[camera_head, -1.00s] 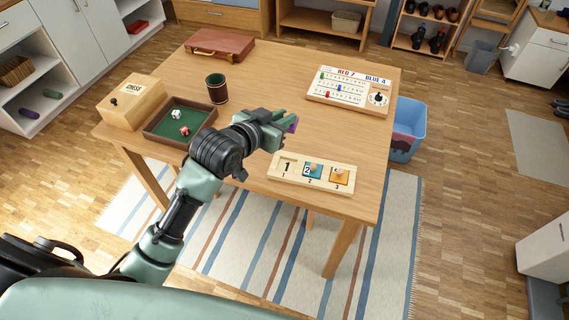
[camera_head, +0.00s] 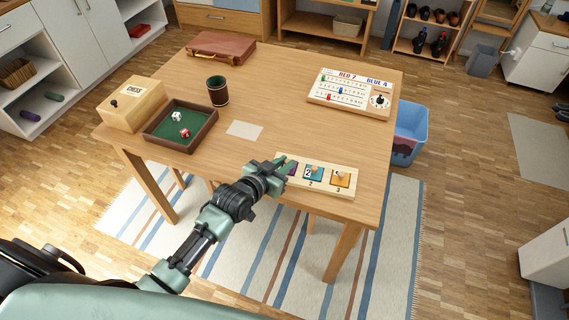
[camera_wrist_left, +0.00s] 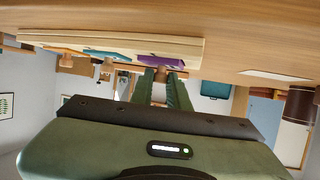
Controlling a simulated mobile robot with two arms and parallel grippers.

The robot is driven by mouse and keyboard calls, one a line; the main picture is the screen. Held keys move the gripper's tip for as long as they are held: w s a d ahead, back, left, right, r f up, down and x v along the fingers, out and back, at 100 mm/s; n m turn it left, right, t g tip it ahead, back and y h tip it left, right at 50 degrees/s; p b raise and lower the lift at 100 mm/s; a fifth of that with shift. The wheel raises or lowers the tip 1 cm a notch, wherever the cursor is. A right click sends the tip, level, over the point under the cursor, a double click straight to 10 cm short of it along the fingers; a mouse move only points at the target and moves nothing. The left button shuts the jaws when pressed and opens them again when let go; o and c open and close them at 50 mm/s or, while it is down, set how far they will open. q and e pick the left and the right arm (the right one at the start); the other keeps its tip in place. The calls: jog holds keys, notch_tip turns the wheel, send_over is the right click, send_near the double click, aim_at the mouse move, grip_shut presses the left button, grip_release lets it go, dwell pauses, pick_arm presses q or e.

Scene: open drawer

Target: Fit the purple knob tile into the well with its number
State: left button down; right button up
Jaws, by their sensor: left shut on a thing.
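The purple knob tile (camera_head: 291,168) is at the left well of the pale wooden tray (camera_head: 318,187). In the left wrist view, which is upside down, the purple tile (camera_wrist_left: 168,60) lies against the tray (camera_wrist_left: 110,43), and I cannot tell whether it is fully seated. My left gripper (camera_head: 284,166) is shut on the purple tile by its knob; its fingers also show in the left wrist view (camera_wrist_left: 163,76). The teal tile (camera_head: 314,173) marked 2 and the orange tile (camera_head: 340,179) sit in the middle and right wells. My right gripper is out of view.
A pale card (camera_head: 244,130) lies left of the tray. The green dice tray (camera_head: 181,126), chess box (camera_head: 133,105), dice cup (camera_head: 218,91), brown case (camera_head: 221,48) and score board (camera_head: 350,94) stand farther off. The table's middle is clear.

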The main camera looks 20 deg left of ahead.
pick_arm(q)
jog(key=shift+f, duration=0.15)
jog(key=c, duration=1.4)
grip_release()
jog(key=shift+o, duration=0.2)
jog(key=shift+r, duration=0.3)
jog(key=v, duration=1.2)
